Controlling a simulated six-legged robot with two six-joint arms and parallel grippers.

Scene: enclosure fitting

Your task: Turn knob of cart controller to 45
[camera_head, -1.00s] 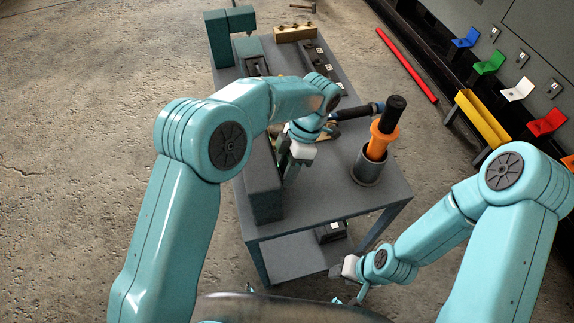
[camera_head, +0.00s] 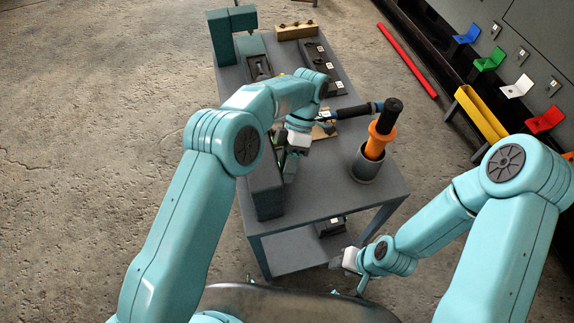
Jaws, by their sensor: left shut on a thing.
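The cart controller appears to be the dark grey box (camera_head: 265,195) at the near left edge of the cart top. My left gripper (camera_head: 290,168) is at the right-hand face of this box, with its fingers pointing down beside it. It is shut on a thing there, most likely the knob. The knob itself and its pointer are hidden by the gripper and arm, so I cannot read its setting. My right gripper (camera_head: 345,268) hangs low in front of the cart, apart from the controller, and its fingers are too small to judge.
A teal frame (camera_head: 222,40) stands at the back left. A red bar (camera_head: 406,62) lies on the floor to the right.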

